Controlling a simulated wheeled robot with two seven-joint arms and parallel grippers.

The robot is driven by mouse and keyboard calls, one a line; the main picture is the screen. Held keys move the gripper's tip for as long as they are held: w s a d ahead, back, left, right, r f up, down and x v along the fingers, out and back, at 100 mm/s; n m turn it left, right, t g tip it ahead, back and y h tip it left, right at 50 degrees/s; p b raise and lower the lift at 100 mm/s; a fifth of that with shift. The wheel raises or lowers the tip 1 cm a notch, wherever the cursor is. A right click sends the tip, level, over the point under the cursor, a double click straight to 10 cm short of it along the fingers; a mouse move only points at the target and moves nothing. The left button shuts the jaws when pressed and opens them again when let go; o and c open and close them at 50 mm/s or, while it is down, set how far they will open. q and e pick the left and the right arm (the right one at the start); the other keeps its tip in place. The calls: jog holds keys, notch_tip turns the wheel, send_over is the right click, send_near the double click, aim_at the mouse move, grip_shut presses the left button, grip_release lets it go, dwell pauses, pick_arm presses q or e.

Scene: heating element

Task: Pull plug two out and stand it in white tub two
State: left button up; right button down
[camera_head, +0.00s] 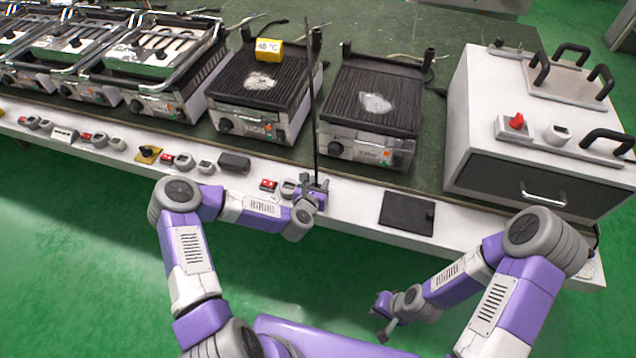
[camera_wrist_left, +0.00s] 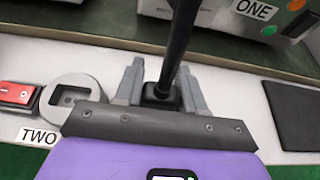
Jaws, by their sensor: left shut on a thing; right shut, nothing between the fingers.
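My left gripper (camera_head: 316,190) is shut on a black plug (camera_wrist_left: 162,95) over the white front ledge. The plug's black lead (camera_head: 315,110) rises straight up from it. In the left wrist view, the plug sits between both fingers, to the right of a round grey socket (camera_wrist_left: 72,96) with a dark recess. A "TWO" label (camera_wrist_left: 38,137) lies by that socket. The plug is clear of the socket; its underside is hidden. I cannot pick out white tub two in either view. My right gripper (camera_head: 383,318) is shut and empty, in front of the bench.
A red switch (camera_wrist_left: 17,94) is left of the socket. A flat black plate (camera_head: 407,212) lies on the ledge to the right. Black-topped grills (camera_head: 369,105) stand behind, one with a yellow 48 °C block (camera_head: 269,49). A white cabinet (camera_head: 490,110) is at right.

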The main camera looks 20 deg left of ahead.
pick_arm(q)
jog(key=shift+f, duration=0.15)
jog(key=o, duration=1.1)
jog(key=shift+o, duration=0.2)
jog(key=shift+s, duration=0.1)
jog(key=p+v, duration=0.2)
jog(key=v, duration=0.5)
jog(key=shift+s+r, duration=0.15)
jog(key=shift+r, duration=0.1)
